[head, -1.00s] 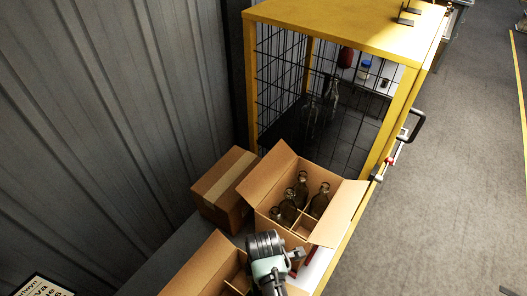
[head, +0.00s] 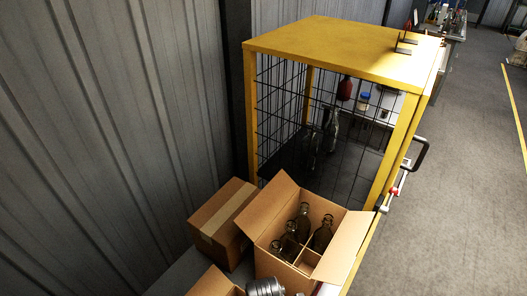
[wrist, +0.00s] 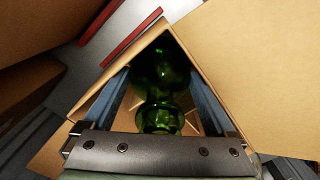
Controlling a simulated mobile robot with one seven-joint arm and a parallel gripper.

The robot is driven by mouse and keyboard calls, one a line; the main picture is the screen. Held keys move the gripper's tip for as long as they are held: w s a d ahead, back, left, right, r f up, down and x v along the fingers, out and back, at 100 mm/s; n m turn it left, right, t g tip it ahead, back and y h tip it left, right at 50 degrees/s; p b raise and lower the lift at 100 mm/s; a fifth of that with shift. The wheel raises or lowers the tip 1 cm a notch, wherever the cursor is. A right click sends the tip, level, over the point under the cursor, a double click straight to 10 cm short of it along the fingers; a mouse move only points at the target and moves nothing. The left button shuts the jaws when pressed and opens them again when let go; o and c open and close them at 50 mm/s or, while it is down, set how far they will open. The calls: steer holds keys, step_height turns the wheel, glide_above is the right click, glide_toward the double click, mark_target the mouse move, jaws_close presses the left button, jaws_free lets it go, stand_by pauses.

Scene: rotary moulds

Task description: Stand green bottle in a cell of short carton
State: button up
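The green bottle (wrist: 162,72) is in the wrist view, mouth toward the camera. My gripper (wrist: 160,85) has one finger on each side of it, and the fingertips appear to press on it. Below and around it are the cardboard walls of an open carton (wrist: 101,98); the bottle's base is hidden, so I cannot tell whether it touches the carton floor. In the head view only the top of my wrist shows at the bottom edge, beside an open carton (head: 212,284) mostly cut off. I cannot tell from its visible corner how tall that carton is.
Another open carton (head: 269,264) with dividers holds several dark bottles (head: 303,222). A closed box (head: 222,222) stands left of it. Behind is a yellow-framed mesh cage (head: 345,42) with bottles inside. A corrugated wall runs along the left; open floor lies right.

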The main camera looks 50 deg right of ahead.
steer(key=shift+o, duration=0.4)
step_height(320, 180, up, 10)
steer(key=p, duration=1)
steer(key=shift+r, duration=0.1)
stand_by(0.5)
